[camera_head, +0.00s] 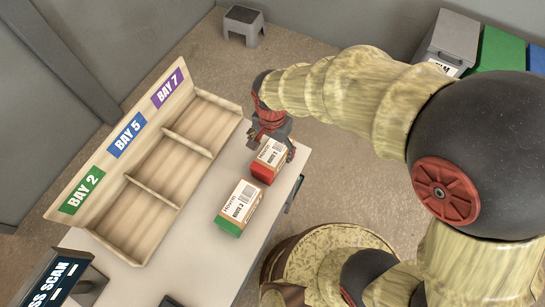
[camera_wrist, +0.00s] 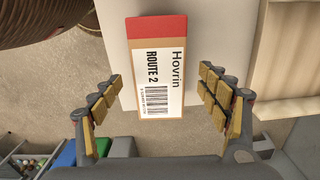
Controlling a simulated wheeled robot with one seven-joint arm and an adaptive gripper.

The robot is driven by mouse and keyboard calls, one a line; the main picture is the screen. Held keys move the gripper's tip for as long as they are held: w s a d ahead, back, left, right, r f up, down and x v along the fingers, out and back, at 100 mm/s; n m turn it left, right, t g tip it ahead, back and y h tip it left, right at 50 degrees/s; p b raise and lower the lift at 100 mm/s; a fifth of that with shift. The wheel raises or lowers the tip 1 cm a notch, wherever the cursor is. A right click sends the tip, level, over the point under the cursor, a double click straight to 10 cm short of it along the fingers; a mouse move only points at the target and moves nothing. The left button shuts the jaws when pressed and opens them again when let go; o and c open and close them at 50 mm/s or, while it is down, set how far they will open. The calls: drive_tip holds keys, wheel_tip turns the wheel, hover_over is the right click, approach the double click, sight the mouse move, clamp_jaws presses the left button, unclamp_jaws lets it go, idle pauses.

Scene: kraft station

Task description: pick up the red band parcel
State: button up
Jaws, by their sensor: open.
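The red band parcel (camera_head: 263,172) is a small cardboard box with a white label on top and a red end. It lies on the grey table near its right edge. In the wrist view the red band parcel (camera_wrist: 157,30) shows its red strip at the far end and a label reading "Hovrin ROUTE 2". My gripper (camera_head: 274,143) is at the parcel's far end in the head view. In the wrist view my gripper (camera_wrist: 160,80) is open, with one finger on each side of the parcel and visible gaps between. I cannot tell the height of the fingertips above the table.
A green band parcel (camera_head: 238,207) lies just nearer on the table. A wooden rack (camera_head: 133,225) marked BAY 2, BAY 5 and BAY 7 stands to the left with empty compartments. A scan sign (camera_head: 55,279) stands at the lower left. Bins (camera_head: 453,40) stand at the back right.

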sight(272, 152)
wheel_tip(272, 152, down, 5)
drive_tip(key=shift+r+b, duration=0.2)
drive_tip(key=shift+b, duration=0.45)
drive_tip(key=shift+c, duration=0.8)
drive_tip(key=c, duration=1.4)
